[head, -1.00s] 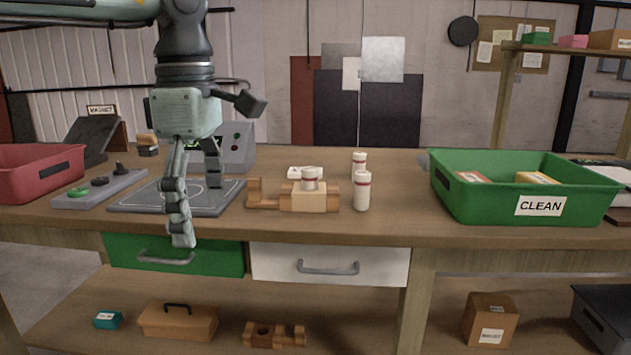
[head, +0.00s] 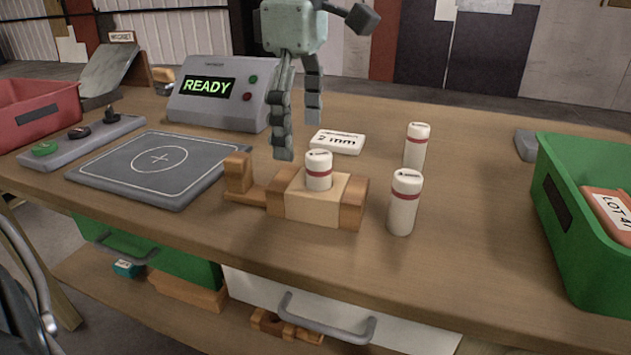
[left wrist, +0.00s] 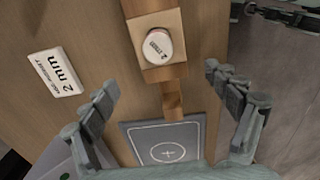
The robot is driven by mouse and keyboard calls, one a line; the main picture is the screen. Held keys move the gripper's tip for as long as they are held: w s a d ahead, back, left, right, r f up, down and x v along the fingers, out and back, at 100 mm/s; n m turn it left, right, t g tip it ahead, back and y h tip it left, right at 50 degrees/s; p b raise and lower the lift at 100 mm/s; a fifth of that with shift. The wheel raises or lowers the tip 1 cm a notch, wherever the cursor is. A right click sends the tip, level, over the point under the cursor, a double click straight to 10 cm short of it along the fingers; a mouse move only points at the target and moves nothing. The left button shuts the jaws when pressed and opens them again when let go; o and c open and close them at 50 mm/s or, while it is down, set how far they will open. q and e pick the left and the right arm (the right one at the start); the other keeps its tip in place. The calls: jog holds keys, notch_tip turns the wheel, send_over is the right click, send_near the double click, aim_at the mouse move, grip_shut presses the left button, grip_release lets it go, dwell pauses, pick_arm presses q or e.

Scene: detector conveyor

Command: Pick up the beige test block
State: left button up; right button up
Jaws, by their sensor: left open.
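The beige test block (head: 312,205) sits between brown end pieces of a wooden holder (head: 240,180) on the bench. A white cylinder with a red band (head: 319,172) stands upright in or on it. In the left wrist view the block (left wrist: 152,25) shows from above with the cylinder (left wrist: 157,46) on it. My left gripper (head: 298,135) is open and empty, fingers pointing down, above the holder. In the left wrist view its fingertips (left wrist: 161,79) are spread wide, with the block ahead between them.
Two more white cylinders (head: 404,203) (head: 416,146) stand right of the block. A white 2 mm piece (head: 338,141) lies behind it. A grey pad (head: 145,167) and READY console (head: 222,94) are left. A green bin (head: 590,225) stands right, a red bin (head: 38,112) far left.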

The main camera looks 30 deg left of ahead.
aim_at(302, 180)
pick_arm(q)
notch_tip(302, 180, down, 7)
jog(key=shift+s+d+r, duration=0.1)
jog(key=shift+s+d, duration=0.05)
jog(key=c, duration=1.4)
jog(key=shift+r, duration=0.15)
jog(key=shift+c, duration=0.2)
